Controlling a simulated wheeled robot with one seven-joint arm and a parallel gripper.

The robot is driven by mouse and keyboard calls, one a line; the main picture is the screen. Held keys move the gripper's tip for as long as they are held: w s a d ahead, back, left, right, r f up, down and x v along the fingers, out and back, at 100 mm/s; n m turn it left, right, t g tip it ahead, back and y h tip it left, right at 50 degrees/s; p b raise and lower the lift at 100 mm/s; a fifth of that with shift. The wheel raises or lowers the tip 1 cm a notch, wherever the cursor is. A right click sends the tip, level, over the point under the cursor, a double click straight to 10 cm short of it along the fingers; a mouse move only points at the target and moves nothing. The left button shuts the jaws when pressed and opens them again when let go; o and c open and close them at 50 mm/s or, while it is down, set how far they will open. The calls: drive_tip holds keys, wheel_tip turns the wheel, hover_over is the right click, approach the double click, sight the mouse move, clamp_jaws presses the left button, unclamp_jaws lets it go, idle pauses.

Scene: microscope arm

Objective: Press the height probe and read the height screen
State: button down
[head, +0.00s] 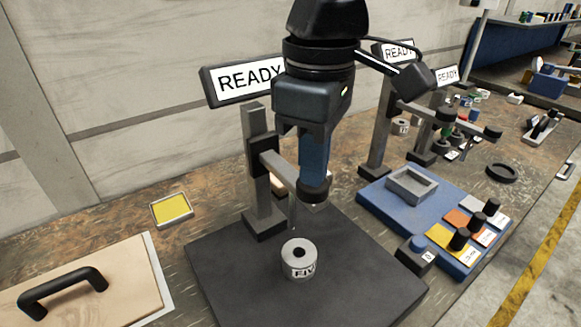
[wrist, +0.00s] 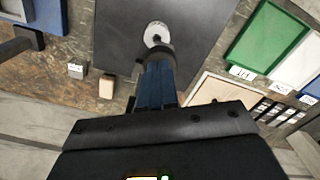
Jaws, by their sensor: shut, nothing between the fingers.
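The nearest height stand (head: 262,170) has a grey column, a side arm and a thin rod pointing down. Its height screen (head: 243,82) reads "READY". A white cylinder (head: 299,262) with a dark centre hole and a partly visible label stands on the dark base plate (head: 235,275) below the rod. It also shows in the wrist view (wrist: 157,33). My gripper (head: 313,178) is shut and points down. Its blue fingers end at a round black knob at the arm's outer end; I cannot tell whether they touch it. The fingers also show in the wrist view (wrist: 156,68).
Two similar stands with "READY" screens (head: 398,52) stand behind to the right. A blue fixture (head: 385,205) with a tray and black knobs sits right of the plate. A yellow tray (head: 171,210) and a handled wooden panel (head: 120,290) lie left.

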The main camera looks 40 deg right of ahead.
sight(312, 190)
drive_tip(key=shift+f+b, duration=1.3)
drive_tip(key=shift+f, duration=1.15)
drive_tip(key=shift+r, duration=0.2)
wheel_tip(312, 190, up, 7)
drive_tip(key=p, duration=0.7)
wheel_tip(312, 190, up, 8)
drive_tip(key=shift+a, duration=0.1)
idle(0.6)
